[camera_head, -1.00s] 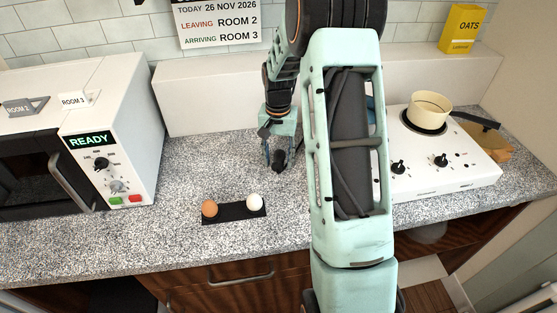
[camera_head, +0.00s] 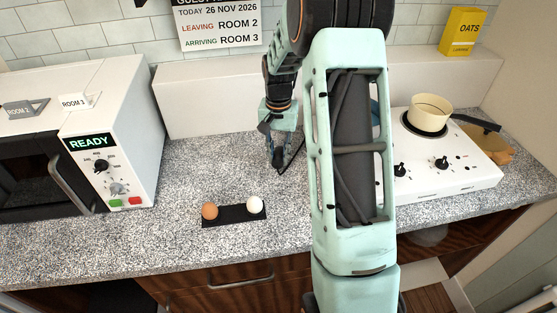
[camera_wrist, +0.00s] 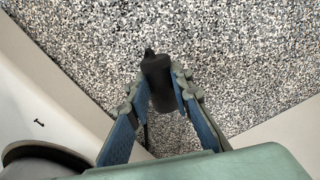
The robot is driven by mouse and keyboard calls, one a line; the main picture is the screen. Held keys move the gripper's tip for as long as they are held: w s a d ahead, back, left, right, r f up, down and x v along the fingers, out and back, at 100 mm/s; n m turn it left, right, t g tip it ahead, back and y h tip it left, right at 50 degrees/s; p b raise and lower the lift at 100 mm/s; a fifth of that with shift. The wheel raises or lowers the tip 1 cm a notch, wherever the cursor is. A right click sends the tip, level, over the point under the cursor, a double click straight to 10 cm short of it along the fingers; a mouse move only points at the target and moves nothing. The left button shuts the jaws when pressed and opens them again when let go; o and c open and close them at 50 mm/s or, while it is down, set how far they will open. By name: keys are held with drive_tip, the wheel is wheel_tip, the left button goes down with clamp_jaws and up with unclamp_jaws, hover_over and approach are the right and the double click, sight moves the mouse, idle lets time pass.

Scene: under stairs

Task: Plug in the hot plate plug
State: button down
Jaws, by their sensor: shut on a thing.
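My gripper (camera_head: 277,160) is above the speckled counter, left of my arm's large link. In the wrist view, its two blue-padded fingers (camera_wrist: 163,98) are shut on a black plug (camera_wrist: 158,80). A dark cord shows near the gripper in the head view and runs to the right behind my arm. The white hot plate (camera_head: 445,178) stands on the right of the counter, with a cream pot (camera_head: 431,113) on its rear burner. My arm hides its left part. No socket can be made out in these views.
A white microwave (camera_head: 137,130) reading READY stands at the left. A brown egg (camera_head: 209,211) and a white egg (camera_head: 254,204) rest on a black mat (camera_head: 232,215) near the front. Bare counter (camera_head: 215,165) lies between microwave and gripper. A yellow oats box (camera_head: 463,31) stands at the back right.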

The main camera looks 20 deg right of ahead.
drive_tip(key=s+r+b, duration=0.2)
drive_tip(key=s+r, duration=0.8)
drive_tip(key=s, duration=0.4)
drive_tip(key=shift+d+r, duration=0.4)
drive_tip(key=shift+d, duration=0.05)
drive_tip(key=c, duration=2.3)
unclamp_jaws()
drive_tip(key=shift+c, duration=0.2)
clamp_jaws()
